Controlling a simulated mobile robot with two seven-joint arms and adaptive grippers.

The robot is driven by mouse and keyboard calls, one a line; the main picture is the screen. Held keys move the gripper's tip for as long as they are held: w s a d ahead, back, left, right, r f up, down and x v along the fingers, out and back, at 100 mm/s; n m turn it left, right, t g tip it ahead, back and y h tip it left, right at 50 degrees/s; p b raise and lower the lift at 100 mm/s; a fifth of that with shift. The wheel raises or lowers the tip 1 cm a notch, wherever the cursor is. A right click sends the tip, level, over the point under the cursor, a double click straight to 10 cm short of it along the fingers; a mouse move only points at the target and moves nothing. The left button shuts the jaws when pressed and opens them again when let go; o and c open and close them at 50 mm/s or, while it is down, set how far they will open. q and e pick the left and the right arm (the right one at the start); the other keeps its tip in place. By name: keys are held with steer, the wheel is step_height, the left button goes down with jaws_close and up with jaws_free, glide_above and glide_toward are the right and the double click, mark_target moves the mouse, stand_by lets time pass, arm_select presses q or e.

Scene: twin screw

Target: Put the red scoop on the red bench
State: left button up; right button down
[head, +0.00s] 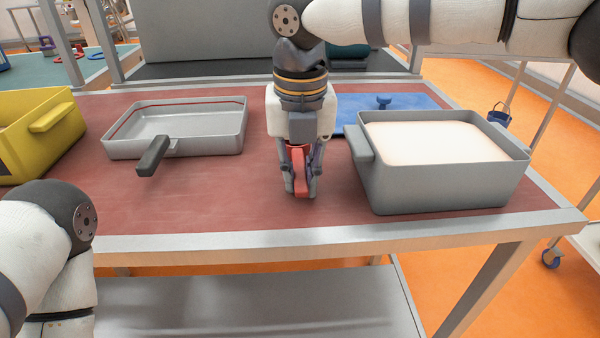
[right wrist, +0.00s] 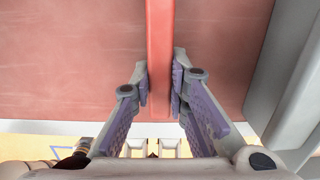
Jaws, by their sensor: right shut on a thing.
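The red bench (head: 220,195) is the table with a dull red top and pale metal edges in front of me. My right gripper (head: 301,190) points down over its middle, between a grey pan and a grey tub. It is shut on a narrow red piece, the red scoop (head: 300,165), mostly hidden by the fingers. In the right wrist view the red bar of the scoop (right wrist: 160,45) runs between the two fingertips (right wrist: 161,85). I cannot tell whether the scoop touches the bench top. My left arm shows at lower left, its gripper out of view.
The grey pan (head: 237,137) with a dark handle (head: 153,156) stands left, a yellow box (head: 62,150) at far left. The grey tub (head: 440,190) with pale contents stands close right. A blue board (head: 400,101) lies behind. The front middle of the bench is clear.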

steer(key=shift+f, duration=0.1)
steer(key=c, duration=1.6)
jaws_free()
steer(key=shift+o, duration=0.2)
step_height(320, 180, up, 12)
steer(key=shift+s+p, duration=0.3)
steer(key=shift+s, duration=0.1)
